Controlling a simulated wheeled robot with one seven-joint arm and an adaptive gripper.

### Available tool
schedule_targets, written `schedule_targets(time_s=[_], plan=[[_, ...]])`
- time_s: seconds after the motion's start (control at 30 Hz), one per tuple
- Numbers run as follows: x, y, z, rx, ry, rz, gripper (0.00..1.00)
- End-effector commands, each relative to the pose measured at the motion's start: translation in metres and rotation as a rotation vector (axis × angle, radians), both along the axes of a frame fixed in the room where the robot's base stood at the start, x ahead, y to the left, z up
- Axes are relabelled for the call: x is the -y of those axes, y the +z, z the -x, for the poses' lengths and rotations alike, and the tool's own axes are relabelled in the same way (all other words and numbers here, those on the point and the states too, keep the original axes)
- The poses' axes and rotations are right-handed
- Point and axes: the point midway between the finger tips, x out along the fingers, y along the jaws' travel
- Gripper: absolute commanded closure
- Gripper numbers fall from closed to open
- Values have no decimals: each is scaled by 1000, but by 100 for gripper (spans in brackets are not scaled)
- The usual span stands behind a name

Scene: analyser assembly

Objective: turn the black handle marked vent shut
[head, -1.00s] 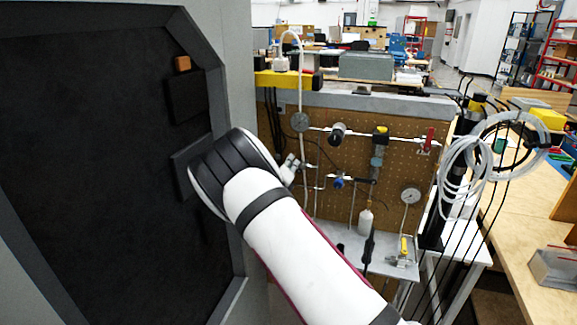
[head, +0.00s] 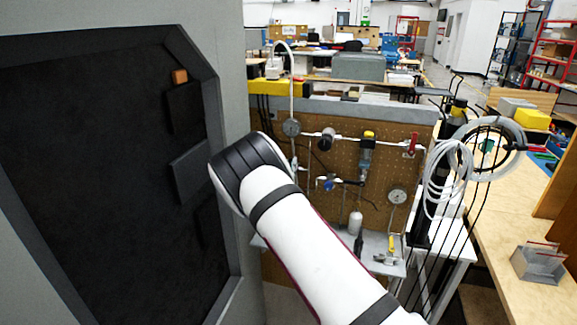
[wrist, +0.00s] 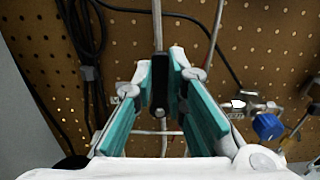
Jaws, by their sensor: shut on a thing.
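The black handle (wrist: 160,84) stands upright in the wrist view, between the teal-padded fingers of my gripper (wrist: 161,98). The fingers are closed on it from both sides, and its lower end with a round fitting shows between the pads. A thin metal pipe runs above and below it along the pegboard. A small white tag (wrist: 125,90) is at its left, but I cannot read any marking. In the head view my own arm hides the handle and most of the gripper.
The pegboard (head: 310,205) carries gauges, pipes, a red handle (head: 413,143) and a blue knob (head: 329,184), which also shows right of my fingers in the wrist view (wrist: 268,126). Black cables (wrist: 90,60) hang at left. A dark framed panel (head: 90,180) stands left of my arm.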

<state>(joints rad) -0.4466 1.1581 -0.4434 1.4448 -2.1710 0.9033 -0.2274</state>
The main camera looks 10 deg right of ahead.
Motion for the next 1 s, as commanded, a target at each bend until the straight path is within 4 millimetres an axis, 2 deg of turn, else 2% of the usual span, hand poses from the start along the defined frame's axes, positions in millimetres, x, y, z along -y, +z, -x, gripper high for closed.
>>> schedule_targets(time_s=[0.63,0.67,0.73,1.0], plan=[[1,-2,2,22,0,-46,100],[1,-2,2,22,0,-46,83],[1,-2,2,22,0,-45,67],[2,-1,1,24,0,-44,67]])
